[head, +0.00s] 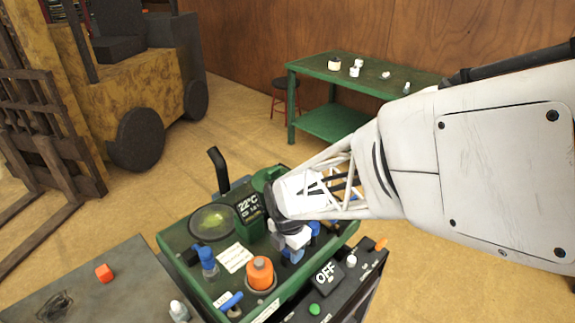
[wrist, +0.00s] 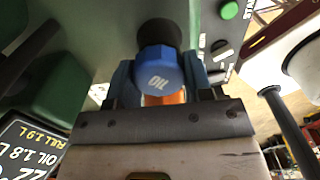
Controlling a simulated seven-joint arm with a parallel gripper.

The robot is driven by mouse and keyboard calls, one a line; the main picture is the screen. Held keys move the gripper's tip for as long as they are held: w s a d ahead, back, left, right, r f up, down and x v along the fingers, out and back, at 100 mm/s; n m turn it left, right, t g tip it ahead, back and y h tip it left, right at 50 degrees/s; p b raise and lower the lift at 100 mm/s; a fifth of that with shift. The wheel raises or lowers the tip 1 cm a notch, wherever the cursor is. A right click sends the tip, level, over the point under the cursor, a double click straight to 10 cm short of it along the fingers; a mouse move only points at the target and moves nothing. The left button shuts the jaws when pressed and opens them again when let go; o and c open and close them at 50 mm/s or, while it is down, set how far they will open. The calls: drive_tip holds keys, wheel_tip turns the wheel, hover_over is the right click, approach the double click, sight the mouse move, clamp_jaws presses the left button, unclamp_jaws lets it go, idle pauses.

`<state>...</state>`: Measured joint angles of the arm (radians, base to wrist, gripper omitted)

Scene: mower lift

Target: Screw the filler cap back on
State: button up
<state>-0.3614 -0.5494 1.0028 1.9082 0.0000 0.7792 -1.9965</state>
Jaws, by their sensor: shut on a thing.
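The filler cap is a blue, faceted cap marked OIL (wrist: 160,72), between my gripper's two fingers (wrist: 160,84) in the wrist view. My gripper is shut on it. A dark round collar (wrist: 160,34) shows directly beyond the cap; I cannot tell whether the cap is seated or how far it is threaded. In the head view my gripper (head: 291,242) points down over the right half of the green machine deck (head: 182,272), with blue showing at its fingers. The neck is hidden there.
An orange knob (head: 260,273) and a blue-capped fitting (head: 207,260) stand close left of my gripper. A display (head: 249,207) stands behind. A black OFF panel (head: 328,273) lies in front. A green bench (head: 345,85) stands farther back.

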drive_tip(key=shift+r, duration=0.25)
idle(0.3)
idle(0.6)
drive_tip(key=o, duration=1)
drive_tip(key=shift+c, duration=0.2)
drive_tip(key=shift+r, duration=0.15)
drive_tip(key=shift+r, duration=3.85)
